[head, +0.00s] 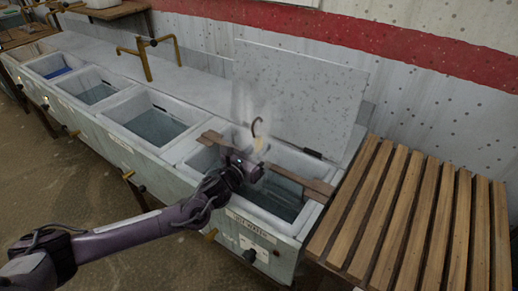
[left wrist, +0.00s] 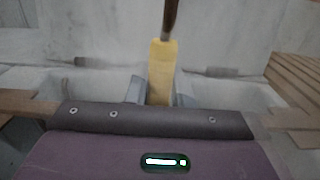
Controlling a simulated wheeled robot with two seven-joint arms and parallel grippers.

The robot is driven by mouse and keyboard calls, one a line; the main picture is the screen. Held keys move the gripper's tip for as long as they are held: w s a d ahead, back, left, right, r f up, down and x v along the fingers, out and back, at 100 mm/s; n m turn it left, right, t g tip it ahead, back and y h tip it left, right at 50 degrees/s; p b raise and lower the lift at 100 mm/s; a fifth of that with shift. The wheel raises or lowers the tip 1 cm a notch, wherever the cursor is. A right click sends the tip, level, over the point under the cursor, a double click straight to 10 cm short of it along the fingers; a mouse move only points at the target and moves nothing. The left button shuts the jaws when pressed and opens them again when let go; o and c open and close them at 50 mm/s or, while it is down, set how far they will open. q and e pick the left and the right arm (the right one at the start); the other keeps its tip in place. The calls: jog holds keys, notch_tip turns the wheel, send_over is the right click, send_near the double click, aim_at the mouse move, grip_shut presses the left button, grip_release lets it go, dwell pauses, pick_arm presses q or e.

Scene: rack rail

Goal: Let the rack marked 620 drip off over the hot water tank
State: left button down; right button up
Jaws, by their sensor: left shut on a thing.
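My left gripper (head: 255,160) is shut on a yellow handle with a dark hook (head: 258,128) at its top, held upright over the rightmost tank. In the left wrist view the yellow handle (left wrist: 161,72) stands between the two grey fingers. It seems to belong to a rack; its lower part is hidden by the gripper, and no number is readable. The rightmost tank (head: 290,228) has its speckled lid (head: 300,95) raised behind it and dark water inside. Its front label is too small to read surely. Pale steam-like haze hangs around the hook. My right gripper is out of view.
A brown wooden rail (head: 305,182) crosses the tank beneath the gripper. A slatted wooden bench (head: 410,215) stands to the right and is empty. Several open basins (head: 150,125) run to the left, with brass taps (head: 145,60) behind them.

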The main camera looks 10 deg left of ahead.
pick_arm(q)
jog(key=shift+r, duration=0.15)
jog(key=shift+r+p, duration=1.3)
jog(key=shift+r, duration=0.3)
jog(key=shift+s+a+p, duration=0.2)
jog(key=shift+s+p, duration=0.1)
jog(key=shift+s, duration=0.1)
jog(key=shift+p+v, duration=0.5)
jog(key=shift+v, duration=0.5)
jog(key=p, duration=0.3)
send_near(256, 142)
jog(key=shift+x, duration=1.05)
